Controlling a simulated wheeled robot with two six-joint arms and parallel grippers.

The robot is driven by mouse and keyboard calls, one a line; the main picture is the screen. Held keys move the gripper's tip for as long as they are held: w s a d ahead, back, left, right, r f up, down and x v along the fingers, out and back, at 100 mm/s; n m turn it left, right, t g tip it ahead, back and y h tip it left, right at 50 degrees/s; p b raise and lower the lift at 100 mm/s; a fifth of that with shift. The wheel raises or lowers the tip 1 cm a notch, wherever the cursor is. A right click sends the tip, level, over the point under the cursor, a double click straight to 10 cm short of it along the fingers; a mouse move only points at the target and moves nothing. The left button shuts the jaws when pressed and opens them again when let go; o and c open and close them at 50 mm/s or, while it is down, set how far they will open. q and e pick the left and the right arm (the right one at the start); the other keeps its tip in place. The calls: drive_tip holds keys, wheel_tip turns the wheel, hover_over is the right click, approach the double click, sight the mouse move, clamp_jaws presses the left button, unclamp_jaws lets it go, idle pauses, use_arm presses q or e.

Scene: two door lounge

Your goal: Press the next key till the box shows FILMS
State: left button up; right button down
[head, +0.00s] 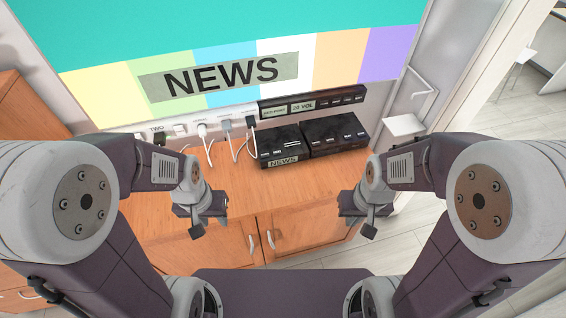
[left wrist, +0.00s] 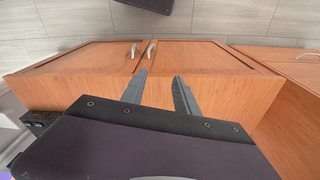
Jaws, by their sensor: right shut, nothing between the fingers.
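A black box (head: 283,147) stands on the wooden cabinet against the wall, with a front label (head: 283,160) that reads NEWS. Small keys show along its upper edge, but their markings are too small to tell apart. The big screen (head: 340,60) above also shows NEWS. My left gripper (head: 200,226) is in front of the box and to its left, apart from it; in the left wrist view its fingers (left wrist: 163,78) are spread and empty. My right gripper (head: 369,232) is shut and empty, in front and to the right, apart from the box.
A second black box (head: 335,136) stands right beside the first. Plugs and white cables (head: 215,135) hang to the left. The cabinet top (head: 235,185) in front of the boxes is clear.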

use_arm(q)
drive_tip(key=shift+s+d, duration=0.15)
drive_tip(key=shift+s, duration=0.05)
drive_tip(key=shift+w, duration=0.1)
clamp_jaws()
idle(1.5)
